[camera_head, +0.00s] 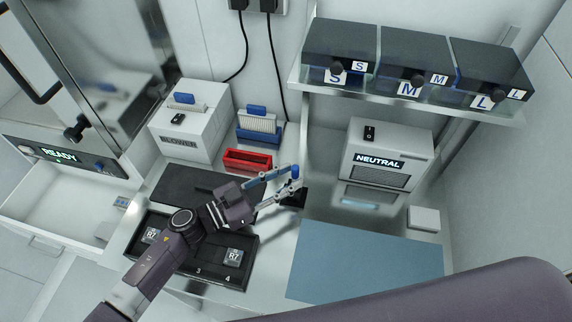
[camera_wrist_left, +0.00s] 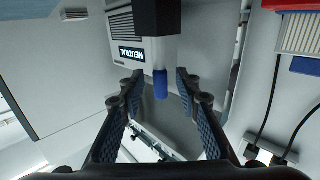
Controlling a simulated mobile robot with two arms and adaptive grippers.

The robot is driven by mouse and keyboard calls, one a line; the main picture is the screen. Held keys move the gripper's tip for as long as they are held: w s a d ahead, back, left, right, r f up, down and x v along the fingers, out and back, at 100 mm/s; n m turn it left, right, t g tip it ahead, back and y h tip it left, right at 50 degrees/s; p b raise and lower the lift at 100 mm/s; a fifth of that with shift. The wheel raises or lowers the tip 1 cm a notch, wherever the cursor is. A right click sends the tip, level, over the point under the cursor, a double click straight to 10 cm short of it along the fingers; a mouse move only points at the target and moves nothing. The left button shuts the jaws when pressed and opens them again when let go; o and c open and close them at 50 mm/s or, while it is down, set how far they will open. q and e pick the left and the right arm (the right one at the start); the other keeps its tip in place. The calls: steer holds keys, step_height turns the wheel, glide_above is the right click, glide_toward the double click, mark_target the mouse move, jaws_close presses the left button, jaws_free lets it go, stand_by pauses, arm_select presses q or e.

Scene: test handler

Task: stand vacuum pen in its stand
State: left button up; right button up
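The vacuum pen shows as an upright blue end (camera_head: 295,172) at my left gripper (camera_head: 284,186) in the head view. The black stand (camera_head: 294,198) lies just below on the bench, partly hidden by the fingers. In the left wrist view, the blue pen end (camera_wrist_left: 160,85) lies between the two fingers of the left gripper (camera_wrist_left: 158,88), with a gap on each side. It lines up with a black block (camera_wrist_left: 157,16), which looks like the stand. How deep the pen sits is hidden. My right gripper is not in view.
A red tray (camera_head: 247,161) and a blue rack (camera_head: 258,125) stand behind the gripper. The NEUTRAL box (camera_head: 386,155) is to the right. A dark tray (camera_head: 205,270) with chips lies under my left arm. A blue mat (camera_head: 365,262) is clear at front right.

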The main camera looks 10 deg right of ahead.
arm_select(q)
step_height(320, 180, up, 7)
steer(key=shift+r, duration=0.2)
stand_by(1.1)
